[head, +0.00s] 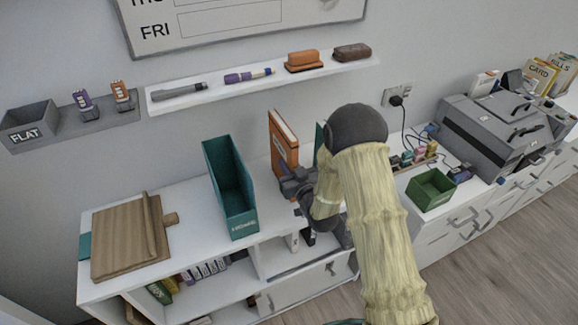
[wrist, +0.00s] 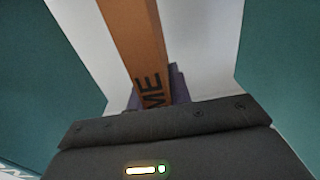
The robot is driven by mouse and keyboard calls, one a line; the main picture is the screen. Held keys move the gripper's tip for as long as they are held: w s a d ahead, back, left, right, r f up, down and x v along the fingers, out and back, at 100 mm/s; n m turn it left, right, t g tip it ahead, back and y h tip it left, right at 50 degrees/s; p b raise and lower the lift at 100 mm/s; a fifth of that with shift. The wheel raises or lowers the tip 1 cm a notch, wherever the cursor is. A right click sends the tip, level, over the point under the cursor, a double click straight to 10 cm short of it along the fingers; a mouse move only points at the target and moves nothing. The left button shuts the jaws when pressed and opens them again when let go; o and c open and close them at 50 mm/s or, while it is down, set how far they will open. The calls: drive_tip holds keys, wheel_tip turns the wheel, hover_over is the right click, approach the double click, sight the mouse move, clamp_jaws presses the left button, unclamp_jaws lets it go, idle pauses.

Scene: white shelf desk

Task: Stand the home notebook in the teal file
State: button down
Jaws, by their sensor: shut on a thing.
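The home notebook (head: 283,145) is orange and stands upright, right of the open teal file (head: 230,190) and apart from it in the head view. In the wrist view its orange spine (wrist: 137,40) shows the letters "ME". My gripper (head: 294,180) is shut on the notebook's lower near part. The teal file stands on the white desk top with its label facing front. My arm hides part of the area right of the notebook. Whether the notebook touches the desk cannot be told.
A second teal upright piece (head: 320,138) shows partly behind my arm. Teal walls flank the notebook in the wrist view. A wooden board (head: 122,240) lies at left, a green bin (head: 431,188) stands at right, and a wall ledge (head: 265,82) with pens runs above.

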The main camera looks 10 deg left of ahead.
idle(0.3)
drive_tip(key=c, duration=1.3)
unclamp_jaws()
drive_tip(key=shift+r, duration=0.25)
drive_tip(key=b+v, duration=0.2)
drive_tip(key=v, duration=1)
drive_tip(key=shift+s+a+f, duration=0.1)
drive_tip(key=shift+s+f, duration=0.05)
drive_tip(key=shift+s, duration=0.05)
